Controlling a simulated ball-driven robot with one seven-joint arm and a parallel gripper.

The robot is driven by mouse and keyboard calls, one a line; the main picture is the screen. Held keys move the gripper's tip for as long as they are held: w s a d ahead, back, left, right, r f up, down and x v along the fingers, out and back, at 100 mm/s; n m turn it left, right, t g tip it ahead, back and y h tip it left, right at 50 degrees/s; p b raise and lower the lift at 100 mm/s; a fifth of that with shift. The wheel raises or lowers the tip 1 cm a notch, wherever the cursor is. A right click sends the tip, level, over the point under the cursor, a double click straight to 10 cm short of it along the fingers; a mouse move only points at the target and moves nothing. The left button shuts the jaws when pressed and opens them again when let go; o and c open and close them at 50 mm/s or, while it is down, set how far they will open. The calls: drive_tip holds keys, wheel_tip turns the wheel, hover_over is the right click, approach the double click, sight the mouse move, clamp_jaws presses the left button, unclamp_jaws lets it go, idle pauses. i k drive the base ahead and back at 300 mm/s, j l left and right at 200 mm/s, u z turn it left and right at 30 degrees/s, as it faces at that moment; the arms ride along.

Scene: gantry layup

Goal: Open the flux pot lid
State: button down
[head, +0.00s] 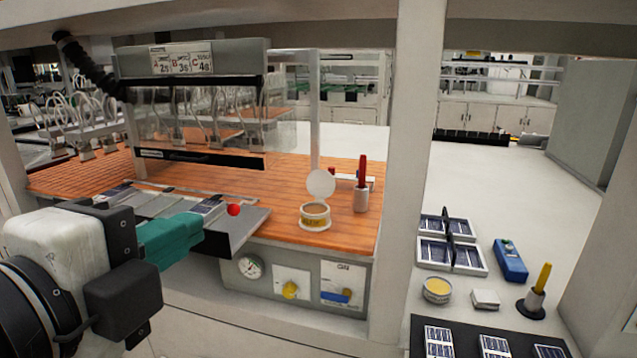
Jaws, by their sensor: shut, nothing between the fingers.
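A small round pot (315,219) with a pale rim and a yellow label stands on the orange-brown work surface. Its pale round lid (320,184) stands up at the back of the rim, so the pot looks open. The label is too small to read. My gripper (201,228) reaches in from the left with teal fingers. It is shut and empty, well left of the pot and touching neither pot nor lid. Its tip is in front of a grey sloping plate (240,232).
A red-handled tool in a holder (361,190) stands right of the pot. A red ball (233,209) shows near the plate. A white post (405,170) separates the bench from the right table, which holds solar cells, a yellow-filled round tub (437,289) and a blue device (510,260).

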sight(320, 184)
drive_tip(key=i+l, duration=0.25)
drive_tip(key=i, duration=0.2)
drive_tip(key=i+l, duration=0.25)
drive_tip(key=i, duration=0.2)
